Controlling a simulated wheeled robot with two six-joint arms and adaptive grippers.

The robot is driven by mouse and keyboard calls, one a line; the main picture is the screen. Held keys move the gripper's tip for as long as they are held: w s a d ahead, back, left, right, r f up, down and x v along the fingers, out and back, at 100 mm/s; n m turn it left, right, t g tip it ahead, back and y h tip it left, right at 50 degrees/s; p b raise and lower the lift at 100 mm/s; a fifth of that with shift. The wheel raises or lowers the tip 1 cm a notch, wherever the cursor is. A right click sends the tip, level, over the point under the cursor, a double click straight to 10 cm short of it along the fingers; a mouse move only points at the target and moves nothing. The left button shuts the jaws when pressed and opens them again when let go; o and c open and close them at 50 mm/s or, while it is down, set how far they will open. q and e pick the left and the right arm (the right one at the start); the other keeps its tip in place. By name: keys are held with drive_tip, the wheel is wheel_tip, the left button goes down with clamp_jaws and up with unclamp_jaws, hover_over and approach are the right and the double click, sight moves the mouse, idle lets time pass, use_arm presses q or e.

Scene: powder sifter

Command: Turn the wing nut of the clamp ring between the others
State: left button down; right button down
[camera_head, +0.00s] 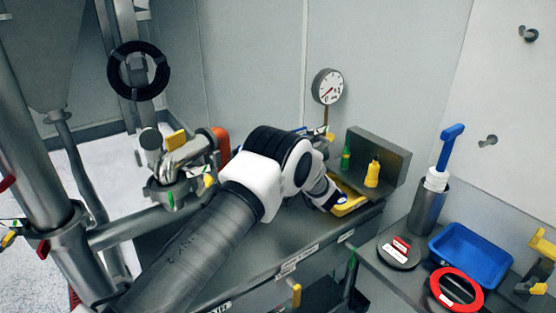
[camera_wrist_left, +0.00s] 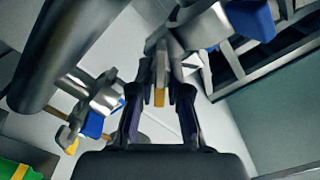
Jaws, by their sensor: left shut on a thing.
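In the left wrist view, my left gripper (camera_wrist_left: 160,92) has its fingers on both sides of a grey wing nut with a yellow end (camera_wrist_left: 159,97) and is shut on it. The wing nut belongs to a metal clamp ring (camera_wrist_left: 190,25) at the top, partly cut off. A blue part (camera_wrist_left: 250,18) shows beside it. Another clamp (camera_wrist_left: 100,98) with a blue part (camera_wrist_left: 92,124) and a yellow tip (camera_wrist_left: 72,147) is at the left, apart from the gripper. My right gripper is in neither view.
Metal pipework with a yellow-tagged clamp (camera_head: 176,139) stands left of my arm. A gauge (camera_head: 328,86) is behind it. A blue tray (camera_head: 472,254) and red ring (camera_head: 456,289) lie on the right-hand bench.

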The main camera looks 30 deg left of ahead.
use_arm(q)
drive_tip(key=c, duration=1.3)
unclamp_jaws()
drive_tip(key=shift+r, duration=0.1)
drive_tip(key=shift+o, duration=0.2)
drive_tip(key=v, duration=1.1)
drive_tip(key=shift+s+d, duration=0.15)
drive_tip(key=shift+d, duration=0.2)
